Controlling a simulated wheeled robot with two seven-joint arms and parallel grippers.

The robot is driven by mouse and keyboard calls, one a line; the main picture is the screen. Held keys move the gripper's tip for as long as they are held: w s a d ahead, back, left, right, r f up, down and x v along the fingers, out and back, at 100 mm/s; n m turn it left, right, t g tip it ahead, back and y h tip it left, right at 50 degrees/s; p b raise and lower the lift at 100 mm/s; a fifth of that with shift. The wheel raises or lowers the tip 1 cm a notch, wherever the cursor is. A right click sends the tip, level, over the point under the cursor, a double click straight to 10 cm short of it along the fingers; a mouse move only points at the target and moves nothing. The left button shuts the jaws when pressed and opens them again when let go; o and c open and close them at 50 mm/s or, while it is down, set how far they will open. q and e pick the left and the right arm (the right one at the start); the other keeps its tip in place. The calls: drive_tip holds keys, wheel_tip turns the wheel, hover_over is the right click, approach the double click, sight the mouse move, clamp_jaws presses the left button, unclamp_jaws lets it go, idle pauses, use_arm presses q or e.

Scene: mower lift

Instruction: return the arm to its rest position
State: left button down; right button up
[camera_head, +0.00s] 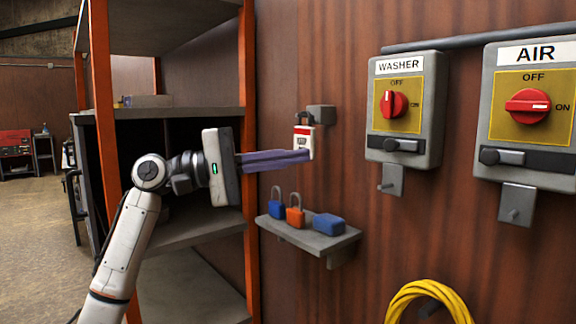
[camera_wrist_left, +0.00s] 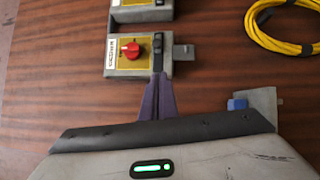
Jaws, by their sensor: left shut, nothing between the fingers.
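My left arm comes in from the left in the head view. Its gripper (camera_head: 308,156) has purple fingers that are shut together with nothing between them. The fingertips point right, at the height of a red and white padlock (camera_head: 304,142) hanging from a grey wall bracket; I cannot tell whether they touch it. In the left wrist view the shut fingers (camera_wrist_left: 158,84) point toward the washer switch box (camera_wrist_left: 152,62) on the wall. My right gripper is not in view.
A small wall shelf (camera_head: 338,241) holds blue and orange padlocks. The washer box (camera_head: 433,110) and air box (camera_head: 484,165) are on the brown wall. A yellow cable coil (camera_head: 398,303) hangs below. An orange-post shelving rack (camera_head: 250,190) stands close behind my left arm.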

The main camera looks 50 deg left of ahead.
use_arm(q)
drive_tip(key=shift+s+a, duration=0.15)
drive_tip(key=shift+s, duration=0.05)
idle(0.5)
